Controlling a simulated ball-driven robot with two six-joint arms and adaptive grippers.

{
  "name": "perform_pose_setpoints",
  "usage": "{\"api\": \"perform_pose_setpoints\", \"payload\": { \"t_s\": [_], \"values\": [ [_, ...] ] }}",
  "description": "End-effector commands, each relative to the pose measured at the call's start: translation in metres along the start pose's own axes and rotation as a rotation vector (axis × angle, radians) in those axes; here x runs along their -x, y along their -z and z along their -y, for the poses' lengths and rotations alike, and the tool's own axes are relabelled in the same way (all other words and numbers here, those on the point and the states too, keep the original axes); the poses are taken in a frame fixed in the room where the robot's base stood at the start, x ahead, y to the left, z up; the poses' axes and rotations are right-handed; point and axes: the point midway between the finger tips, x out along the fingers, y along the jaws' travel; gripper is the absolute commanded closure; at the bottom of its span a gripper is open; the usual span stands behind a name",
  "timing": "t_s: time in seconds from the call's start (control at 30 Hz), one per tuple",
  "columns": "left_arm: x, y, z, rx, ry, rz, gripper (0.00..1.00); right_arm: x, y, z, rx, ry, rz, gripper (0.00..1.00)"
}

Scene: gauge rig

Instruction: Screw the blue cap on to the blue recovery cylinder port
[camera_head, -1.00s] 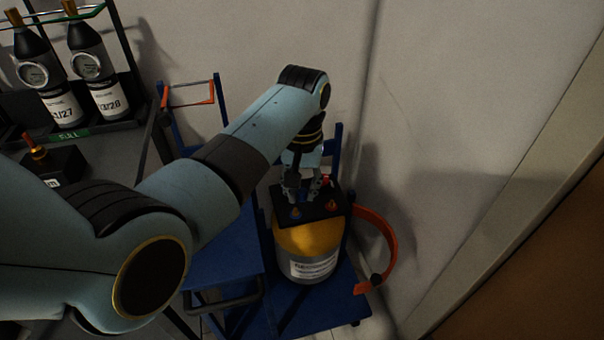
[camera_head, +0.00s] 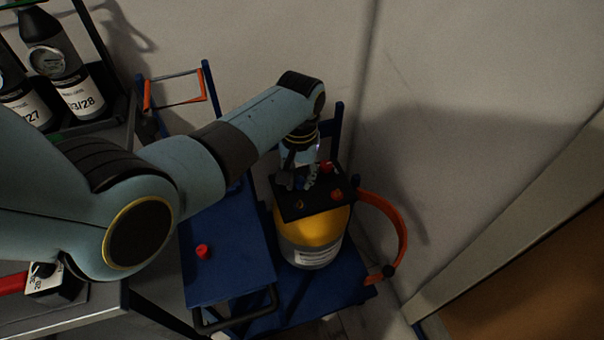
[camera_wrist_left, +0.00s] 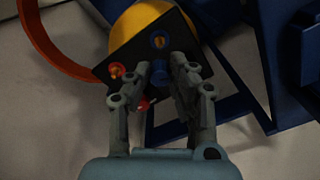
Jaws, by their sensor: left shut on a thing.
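A black plate (camera_head: 297,208) sits on top of the yellow-topped cylinder (camera_head: 318,228). On the plate, the blue port (camera_wrist_left: 158,41) shows a blue ring with a brass-orange middle in the left wrist view. My left gripper (camera_head: 300,182) is over the back part of the plate. In the left wrist view its fingers (camera_wrist_left: 160,66) are closed around a small blue piece, which looks like the blue cap (camera_wrist_left: 160,77). That piece is just beside the port, not over the ring. Whether it touches the plate is unclear. My right gripper is out of view.
A red port (camera_wrist_left: 116,70) and a red knob (camera_head: 326,167) are close beside the gripper. An orange curved strap (camera_head: 397,225) stands out at the right. A loose red cap (camera_head: 202,251) lies on the blue cart shelf (camera_head: 225,277). The wall is close behind.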

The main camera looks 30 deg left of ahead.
Motion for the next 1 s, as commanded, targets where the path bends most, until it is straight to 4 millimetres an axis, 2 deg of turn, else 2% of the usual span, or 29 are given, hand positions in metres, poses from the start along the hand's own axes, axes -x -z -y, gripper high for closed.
{"api": "perform_pose_setpoints", "payload": {
  "t_s": [0.37, 0.8, 1.0],
  "values": [
    [0.001, 0.000, 0.000, -0.003, 0.000, 0.000, 0.94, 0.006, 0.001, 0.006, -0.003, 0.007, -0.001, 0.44],
    [-0.044, 0.000, 0.000, -0.003, 0.001, 0.002, 0.94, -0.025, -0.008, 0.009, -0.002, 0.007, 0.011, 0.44],
    [-0.052, 0.000, -0.001, -0.003, 0.000, 0.000, 0.94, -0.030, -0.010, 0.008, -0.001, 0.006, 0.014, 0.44]
  ]
}}
